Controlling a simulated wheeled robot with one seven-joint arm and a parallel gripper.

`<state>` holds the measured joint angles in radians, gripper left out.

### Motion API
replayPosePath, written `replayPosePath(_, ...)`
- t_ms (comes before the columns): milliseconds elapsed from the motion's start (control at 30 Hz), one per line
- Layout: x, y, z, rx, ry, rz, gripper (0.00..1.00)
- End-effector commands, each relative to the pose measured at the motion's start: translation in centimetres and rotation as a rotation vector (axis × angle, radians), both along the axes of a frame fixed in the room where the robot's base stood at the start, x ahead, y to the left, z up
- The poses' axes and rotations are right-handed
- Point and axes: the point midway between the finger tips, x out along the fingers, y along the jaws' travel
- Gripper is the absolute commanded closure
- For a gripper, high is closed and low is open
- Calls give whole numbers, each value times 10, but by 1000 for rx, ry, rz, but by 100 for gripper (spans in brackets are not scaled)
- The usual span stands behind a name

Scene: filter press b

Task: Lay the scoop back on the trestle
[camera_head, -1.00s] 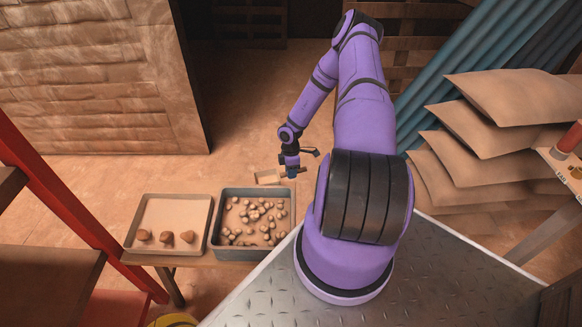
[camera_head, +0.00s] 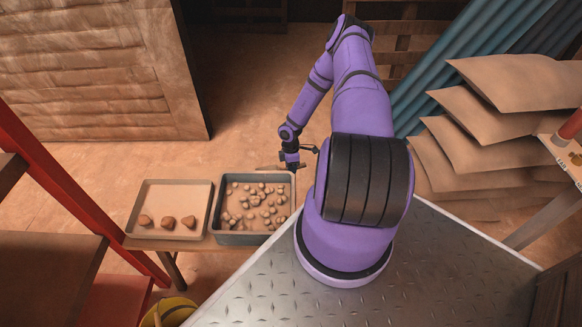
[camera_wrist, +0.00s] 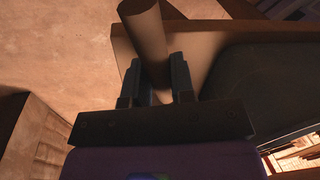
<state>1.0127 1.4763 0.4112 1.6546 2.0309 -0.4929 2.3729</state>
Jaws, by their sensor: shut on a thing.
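My gripper (camera_head: 291,164) is just above the far right edge of the grey bin, at the end of my bent arm. In the wrist view (camera_wrist: 157,85) its fingers are shut on the round brown handle of the scoop (camera_wrist: 148,40). In the head view a thin brown part of the scoop (camera_head: 267,168) shows left of the gripper; the rest is hidden. The trestle (camera_head: 188,244) is a narrow brown bench under the tray and bin. Its board (camera_wrist: 205,38) shows below the handle in the wrist view; I cannot tell whether they touch.
The grey bin (camera_head: 244,239) holds many small brown lumps. Left of it, a beige tray (camera_head: 176,194) holds three larger lumps. A red post (camera_head: 65,195) stands at the left, a yellow bucket (camera_head: 172,308) in front. Stacked sacks (camera_head: 470,145) are at the right.

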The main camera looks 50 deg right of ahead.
Motion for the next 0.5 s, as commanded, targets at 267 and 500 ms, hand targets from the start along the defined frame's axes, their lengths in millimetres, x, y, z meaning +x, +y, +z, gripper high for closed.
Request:
replayPosePath(267,0,0,0,0,0,0,47)
replayPosePath(500,0,0,1,-1,1,0,47)
